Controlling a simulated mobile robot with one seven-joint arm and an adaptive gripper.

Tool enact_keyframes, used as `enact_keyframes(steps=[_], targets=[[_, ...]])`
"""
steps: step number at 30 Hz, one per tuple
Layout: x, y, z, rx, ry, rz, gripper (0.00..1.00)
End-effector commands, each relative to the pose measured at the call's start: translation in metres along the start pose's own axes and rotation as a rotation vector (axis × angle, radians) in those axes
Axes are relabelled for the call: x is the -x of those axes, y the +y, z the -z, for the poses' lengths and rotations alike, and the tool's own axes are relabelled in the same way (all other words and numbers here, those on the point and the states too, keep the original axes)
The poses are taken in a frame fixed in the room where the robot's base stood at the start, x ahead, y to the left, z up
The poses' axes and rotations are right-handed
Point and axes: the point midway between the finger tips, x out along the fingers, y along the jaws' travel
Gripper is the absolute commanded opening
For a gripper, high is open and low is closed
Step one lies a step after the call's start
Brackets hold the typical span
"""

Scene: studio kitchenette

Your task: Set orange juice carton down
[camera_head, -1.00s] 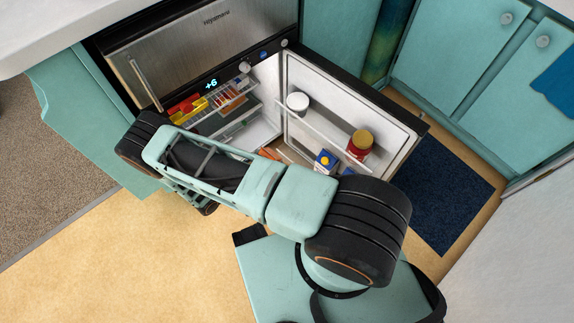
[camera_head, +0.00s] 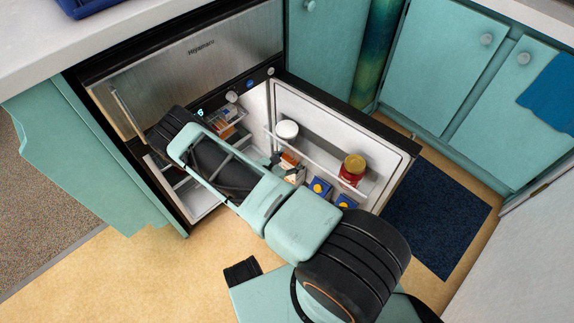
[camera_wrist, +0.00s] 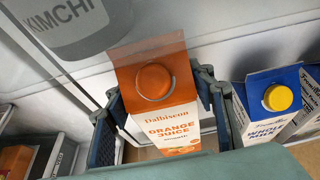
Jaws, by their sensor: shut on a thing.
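The orange juice carton (camera_wrist: 168,125), white with an orange top and an orange cap, stands upright in the wrist view. My gripper (camera_wrist: 160,108) is shut on it, with a dark finger on each side. In the head view the carton (camera_head: 293,168) shows small beside the inner side of the open fridge door (camera_head: 335,125), left of the milk cartons. My arm hides part of it there. The carton's base is hidden, so I cannot tell whether it touches the shelf.
Blue-topped milk cartons (camera_wrist: 268,100) stand close to the right of my gripper. A white-lidded kimchi jar (camera_head: 287,130) and a red jar (camera_head: 352,170) sit on the door shelf above. The open fridge compartment (camera_head: 200,195) lies to the left.

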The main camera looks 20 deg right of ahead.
Motion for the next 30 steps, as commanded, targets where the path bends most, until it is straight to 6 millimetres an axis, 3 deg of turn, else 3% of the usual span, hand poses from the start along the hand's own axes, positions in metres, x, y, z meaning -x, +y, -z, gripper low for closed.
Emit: enact_keyframes(steps=[4,11,21,30], targets=[[-0.005,0.000,0.015,0.000,-0.002,-0.001,0.00],[-0.008,0.000,0.022,0.000,-0.004,-0.001,0.00],[-0.024,0.000,0.062,0.000,-0.003,-0.001,0.00],[-0.024,0.001,0.062,0.000,-0.004,-0.002,0.00]])
